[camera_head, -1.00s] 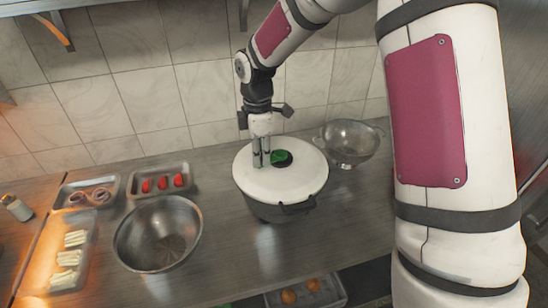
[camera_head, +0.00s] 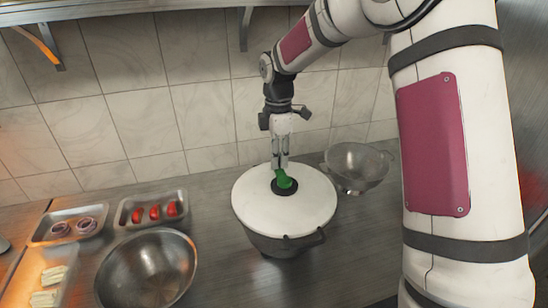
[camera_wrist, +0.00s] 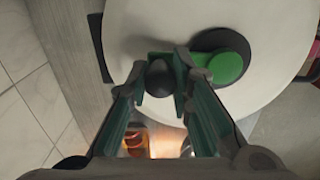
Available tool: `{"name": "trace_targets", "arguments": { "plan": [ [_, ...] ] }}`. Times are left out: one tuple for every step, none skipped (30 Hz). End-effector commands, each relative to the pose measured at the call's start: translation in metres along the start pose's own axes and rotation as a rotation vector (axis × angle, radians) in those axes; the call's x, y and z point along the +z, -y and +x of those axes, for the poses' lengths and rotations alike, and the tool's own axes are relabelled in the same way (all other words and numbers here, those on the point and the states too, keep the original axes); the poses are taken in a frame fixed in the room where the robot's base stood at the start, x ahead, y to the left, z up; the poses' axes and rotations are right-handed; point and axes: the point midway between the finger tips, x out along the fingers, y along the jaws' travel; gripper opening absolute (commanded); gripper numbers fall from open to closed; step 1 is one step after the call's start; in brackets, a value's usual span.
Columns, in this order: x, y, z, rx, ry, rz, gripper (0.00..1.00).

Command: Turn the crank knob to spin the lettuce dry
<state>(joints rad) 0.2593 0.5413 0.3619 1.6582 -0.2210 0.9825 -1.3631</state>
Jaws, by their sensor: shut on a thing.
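The salad spinner, a grey pot (camera_head: 272,243) with a white round lid (camera_head: 255,208), stands on the steel counter. Its green crank (camera_head: 285,180) sits on a black hub at the lid's middle. My gripper (camera_head: 280,165) points down at the back side of the hub. In the wrist view my gripper (camera_wrist: 160,85) is shut on the dark crank knob (camera_wrist: 160,78), with a finger on each side. The green crank (camera_wrist: 230,67) shows to the right of the fingers there. The lettuce is not visible under the lid.
A steel colander (camera_head: 357,167) stands close behind right of the spinner. A steel bowl (camera_head: 147,268) is at front left. Trays of tomatoes (camera_head: 152,212) and onion rings (camera_head: 73,226) lie behind it. The tiled wall (camera_head: 205,120) is close behind.

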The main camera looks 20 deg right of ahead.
Motion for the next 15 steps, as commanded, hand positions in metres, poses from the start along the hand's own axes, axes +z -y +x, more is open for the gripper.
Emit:
{"name": "trace_targets", "arguments": {
  "plan": [
    [0.0000,-0.0003,-0.0008,0.002,0.000,0.000,0.27],
    [0.0000,-0.0002,-0.0008,0.001,0.000,0.000,0.34],
    [-0.0001,-0.0002,-0.0007,0.001,0.000,0.000,0.43],
    [-0.0001,-0.0002,-0.0007,0.001,0.000,0.000,0.44],
    [-0.0001,-0.0002,-0.0006,0.001,0.000,0.000,0.44],
    [-0.0001,-0.0002,-0.0006,0.001,0.000,0.000,0.44],
    [-0.0001,-0.0002,-0.0005,0.001,0.000,0.000,0.44],
    [-0.0002,-0.0001,-0.0005,0.001,0.000,0.000,0.44],
    [-0.0002,-0.0001,-0.0005,0.001,0.000,0.000,0.44],
    [-0.0002,-0.0001,-0.0004,0.001,0.000,0.000,0.44],
    [-0.0002,-0.0001,-0.0004,0.001,0.000,0.000,0.44],
    [-0.0002,-0.0002,-0.0009,0.001,0.000,0.000,0.44],
    [-0.0002,-0.0002,-0.0016,0.001,0.000,0.000,0.44],
    [-0.0001,-0.0003,-0.0030,0.002,0.001,0.000,0.44],
    [-0.0002,-0.0005,-0.0056,0.002,0.000,0.000,0.44]
  ]
}}
